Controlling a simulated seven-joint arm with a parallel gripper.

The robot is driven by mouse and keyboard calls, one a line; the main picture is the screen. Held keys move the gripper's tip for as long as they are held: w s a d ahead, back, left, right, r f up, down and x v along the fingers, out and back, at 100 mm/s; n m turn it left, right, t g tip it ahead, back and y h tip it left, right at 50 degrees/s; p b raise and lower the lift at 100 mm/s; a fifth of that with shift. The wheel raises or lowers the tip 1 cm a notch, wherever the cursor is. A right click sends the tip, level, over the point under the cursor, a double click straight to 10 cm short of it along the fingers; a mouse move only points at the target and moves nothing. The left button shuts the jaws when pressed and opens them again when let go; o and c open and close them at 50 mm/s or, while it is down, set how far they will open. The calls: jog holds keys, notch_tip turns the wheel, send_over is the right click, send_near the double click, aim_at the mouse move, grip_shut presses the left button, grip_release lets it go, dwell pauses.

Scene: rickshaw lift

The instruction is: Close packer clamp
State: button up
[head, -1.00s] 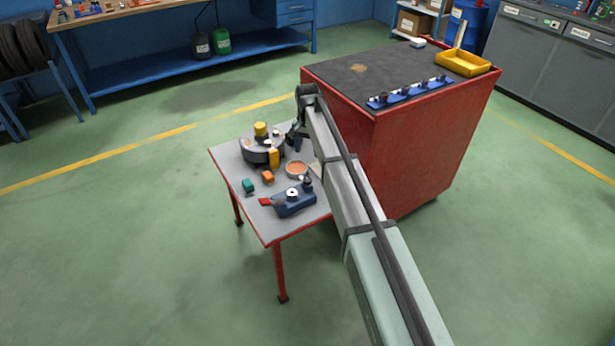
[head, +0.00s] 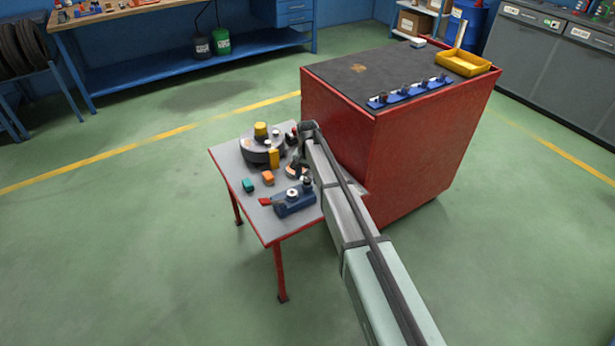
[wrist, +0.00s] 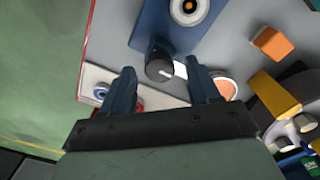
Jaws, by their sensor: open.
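A blue packer (head: 294,201) with a red end piece and a pale round top stands near the front of the small grey table (head: 232,160). It also shows at the top of the wrist view (wrist: 165,20). A dark round knob with a white mark (wrist: 160,69), apparently its clamp part, lies between my fingertips in that view. Whether the clamp is open or shut I cannot tell. My gripper (wrist: 160,72) is open and empty, its two dark fingers on either side of the knob, contact unclear. In the head view my gripper (head: 296,165) hangs just behind the packer.
An orange-filled dish (wrist: 226,88) sits close to the right finger. An orange block (head: 268,177), a teal block (head: 248,185) and a round dark device with yellow parts (head: 262,148) share the table. The red cabinet (head: 415,150) stands close on the right.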

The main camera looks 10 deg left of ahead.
jog(key=shift+f, duration=0.2)
jog(key=shift+c, duration=0.3)
jog(key=c, duration=1)
